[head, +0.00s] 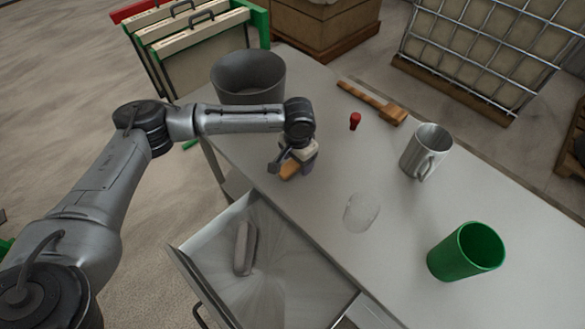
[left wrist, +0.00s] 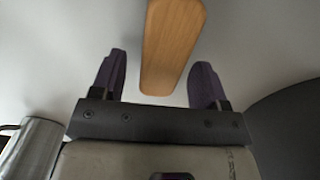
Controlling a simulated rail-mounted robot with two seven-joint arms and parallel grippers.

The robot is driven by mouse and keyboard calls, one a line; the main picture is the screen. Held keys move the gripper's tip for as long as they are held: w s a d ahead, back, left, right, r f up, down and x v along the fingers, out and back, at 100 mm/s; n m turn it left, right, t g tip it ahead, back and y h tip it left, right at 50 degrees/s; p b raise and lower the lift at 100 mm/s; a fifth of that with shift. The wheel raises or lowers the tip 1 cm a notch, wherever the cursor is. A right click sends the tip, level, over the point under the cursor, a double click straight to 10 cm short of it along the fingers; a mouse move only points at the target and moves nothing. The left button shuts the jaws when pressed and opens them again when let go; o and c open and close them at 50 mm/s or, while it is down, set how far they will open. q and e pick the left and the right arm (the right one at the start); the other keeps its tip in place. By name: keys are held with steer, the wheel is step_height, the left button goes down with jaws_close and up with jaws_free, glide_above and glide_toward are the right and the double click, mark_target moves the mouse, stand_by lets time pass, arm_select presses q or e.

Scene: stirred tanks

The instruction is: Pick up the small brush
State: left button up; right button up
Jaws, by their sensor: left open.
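The small brush shows as a smooth, light-brown wooden piece (head: 289,172) on the table near its drawer-side edge, partly hidden under my left gripper. In the left wrist view the wooden piece (left wrist: 170,45) runs from the top edge down between the two purple fingers; no bristles show. My left gripper (head: 298,163) is open just over it, pointing down. In the left wrist view my left gripper (left wrist: 159,78) has a finger on each side of the wood, with a gap on both sides. I cannot tell the remaining height. My right gripper is not in view.
A dark bucket (head: 248,78) stands behind the gripper. A longer wooden brush (head: 373,101), red piece (head: 355,121), metal mug (head: 427,150), clear glass (head: 362,212) and green cup (head: 466,252) stand or lie rightward. An open drawer (head: 290,285) holds a grey oblong object (head: 245,248).

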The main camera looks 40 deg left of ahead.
arm_select(q)
steer(key=shift+f, duration=0.25)
steer(key=c, duration=1)
steer(key=shift+r, duration=0.1)
